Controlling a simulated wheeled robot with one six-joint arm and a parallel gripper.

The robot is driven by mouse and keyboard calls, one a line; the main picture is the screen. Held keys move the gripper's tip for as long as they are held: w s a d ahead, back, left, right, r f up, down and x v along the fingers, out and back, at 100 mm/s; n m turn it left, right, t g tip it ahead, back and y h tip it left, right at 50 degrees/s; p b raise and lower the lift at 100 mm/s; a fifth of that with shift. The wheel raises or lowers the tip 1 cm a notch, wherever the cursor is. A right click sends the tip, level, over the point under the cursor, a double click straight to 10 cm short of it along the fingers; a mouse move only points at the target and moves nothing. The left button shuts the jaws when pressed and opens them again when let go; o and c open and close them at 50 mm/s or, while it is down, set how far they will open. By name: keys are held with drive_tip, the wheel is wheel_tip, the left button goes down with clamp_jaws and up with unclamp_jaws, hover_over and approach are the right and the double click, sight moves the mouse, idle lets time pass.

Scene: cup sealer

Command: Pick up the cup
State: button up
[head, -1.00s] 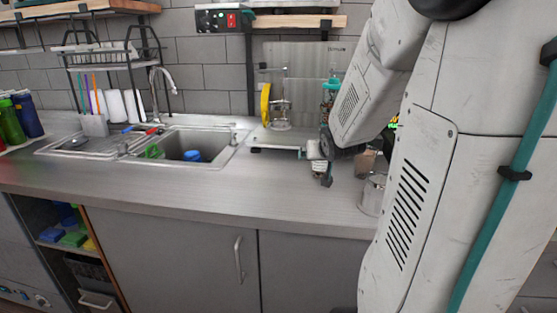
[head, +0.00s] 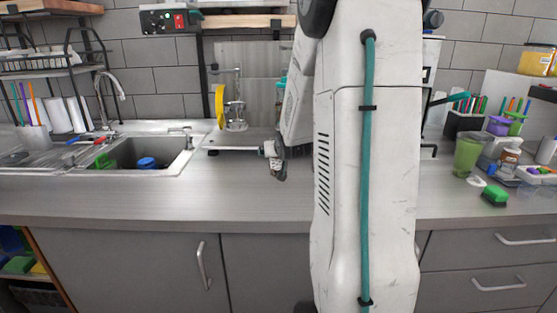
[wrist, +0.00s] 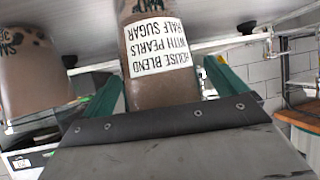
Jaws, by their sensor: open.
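A cup (wrist: 165,88) of brown drink with a white label reading "HOUSE BLEND WITH PEARLS HALF SUGAR" is in the wrist view, upside down in the picture. My gripper (wrist: 165,72) is open, with one teal finger to each side of this cup. I cannot tell whether either finger touches it. A second brown cup (wrist: 33,78) with dark lettering stands to the left in the wrist view, outside the fingers. In the head view my upright arm hides the cups and my gripper.
The sealer (head: 235,117) with its yellow wheel stands left of my arm. The sink (head: 145,154) is further left. A green cup (head: 467,155), green sponge (head: 494,195) and small containers crowd the right counter. The front counter (head: 190,200) is clear.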

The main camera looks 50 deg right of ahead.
drive_tip(key=c, duration=1.4)
drive_tip(key=shift+r, duration=0.2)
